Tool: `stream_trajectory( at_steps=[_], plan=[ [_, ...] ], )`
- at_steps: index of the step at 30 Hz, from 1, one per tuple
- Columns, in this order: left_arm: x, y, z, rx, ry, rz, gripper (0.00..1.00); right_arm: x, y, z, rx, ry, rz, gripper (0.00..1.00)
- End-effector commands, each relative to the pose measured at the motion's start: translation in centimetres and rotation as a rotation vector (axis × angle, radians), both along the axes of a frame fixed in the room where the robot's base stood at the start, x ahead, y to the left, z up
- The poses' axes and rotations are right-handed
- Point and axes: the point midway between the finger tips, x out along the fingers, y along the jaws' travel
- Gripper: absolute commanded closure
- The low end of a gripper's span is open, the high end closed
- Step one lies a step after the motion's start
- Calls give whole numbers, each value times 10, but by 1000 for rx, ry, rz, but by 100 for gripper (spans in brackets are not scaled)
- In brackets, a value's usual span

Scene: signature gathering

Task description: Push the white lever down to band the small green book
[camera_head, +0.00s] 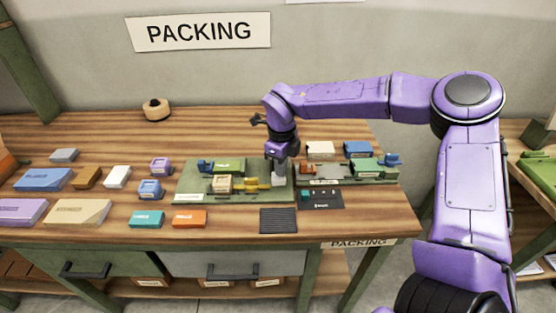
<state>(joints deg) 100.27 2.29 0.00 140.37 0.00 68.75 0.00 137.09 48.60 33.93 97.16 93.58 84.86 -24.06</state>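My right gripper (279,178) points down over the right end of a green banding station (215,197) on the wooden table. Its small grey fingertips are low and close to the station; I cannot tell whether they are open or shut. No white lever can be made out clearly; a pale part under the gripper may be it or the fingers. A green block like a book (230,164) lies at the back of the station, beside a blue piece. A tan block (221,184) and a yellow part (252,184) sit in front of it. My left gripper is out of view.
A second green station (346,178) stands just right of the gripper, with a dark panel (321,200) before it. A teal box (147,219), an orange box (189,218) and a black ridged pad (278,220) lie near the front edge. Several books lie left.

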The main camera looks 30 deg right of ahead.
Motion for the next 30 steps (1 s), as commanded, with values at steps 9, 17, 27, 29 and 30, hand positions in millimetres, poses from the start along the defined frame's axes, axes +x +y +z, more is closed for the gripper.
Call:
stream_trajectory(
  at_steps=[9, 17, 27, 29, 30],
  plan=[
    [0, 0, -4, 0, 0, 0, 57, 0, 0, -8, 0, 1, 0, 100],
    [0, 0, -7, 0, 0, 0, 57, 0, 0, -13, 0, 1, 0, 100],
    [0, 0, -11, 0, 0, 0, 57, 0, 0, -20, 1, 3, -1, 100],
    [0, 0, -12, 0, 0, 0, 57, 0, 0, -21, 1, 3, -1, 100],
    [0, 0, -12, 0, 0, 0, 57, -1, 0, -22, 1, 3, -1, 100]
  ],
)
